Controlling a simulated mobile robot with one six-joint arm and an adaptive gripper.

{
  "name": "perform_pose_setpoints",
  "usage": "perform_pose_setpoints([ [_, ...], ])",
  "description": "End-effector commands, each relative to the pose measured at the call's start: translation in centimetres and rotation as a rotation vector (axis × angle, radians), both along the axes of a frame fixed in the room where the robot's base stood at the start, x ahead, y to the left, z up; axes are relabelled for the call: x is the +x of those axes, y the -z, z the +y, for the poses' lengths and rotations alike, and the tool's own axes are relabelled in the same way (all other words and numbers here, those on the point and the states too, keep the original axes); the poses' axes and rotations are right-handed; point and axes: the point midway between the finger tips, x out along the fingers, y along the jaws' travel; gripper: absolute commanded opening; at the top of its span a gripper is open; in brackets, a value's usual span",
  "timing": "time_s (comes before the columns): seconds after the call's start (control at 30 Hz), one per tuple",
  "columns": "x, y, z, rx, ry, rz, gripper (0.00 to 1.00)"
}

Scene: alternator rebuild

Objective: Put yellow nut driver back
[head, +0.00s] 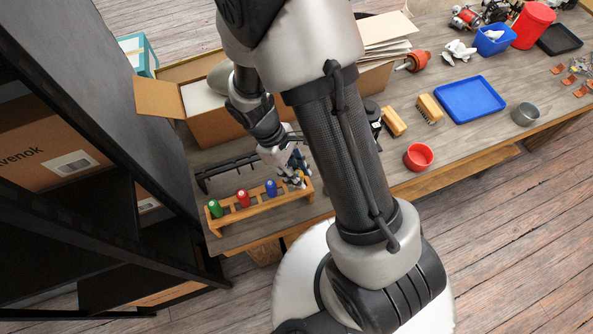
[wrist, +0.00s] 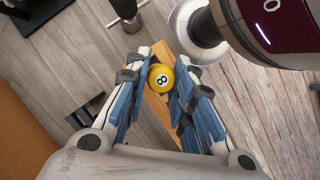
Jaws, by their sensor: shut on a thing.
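My gripper (head: 296,172) is over the right end of the wooden rack (head: 238,219), with its blue-padded fingers shut on the yellow nut driver (wrist: 161,78). In the wrist view the driver's round yellow end, marked 8, faces the camera between the fingers (wrist: 158,92). A bit of its yellow also shows in the head view (head: 300,177). The rack also shows beneath it in the wrist view (wrist: 158,104). The driver's shaft is hidden, so I cannot tell whether it is in a slot. Green (head: 214,208), red (head: 243,198) and blue (head: 271,188) drivers stand upright in the rack.
A black rail (head: 228,172) lies behind the rack. An open cardboard box (head: 205,125) stands further back. A dark shelf (head: 130,110) rises close on the left. Brushes (head: 394,122), a red bowl (head: 419,156) and a blue tray (head: 470,100) are to the right.

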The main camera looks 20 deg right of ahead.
Motion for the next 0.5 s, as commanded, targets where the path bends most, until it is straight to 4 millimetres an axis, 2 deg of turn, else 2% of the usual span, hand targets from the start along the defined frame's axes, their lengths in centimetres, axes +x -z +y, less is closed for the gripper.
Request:
perform_pose_setpoints([
  [0.1,0.03,-0.07,0.00,0.000,0.000,0.000,0.00],
  [0.13,0.03,-0.07,0.00,0.000,0.000,0.000,0.23],
  [0.5,0.02,-0.06,0.00,0.000,0.000,0.000,0.46],
])
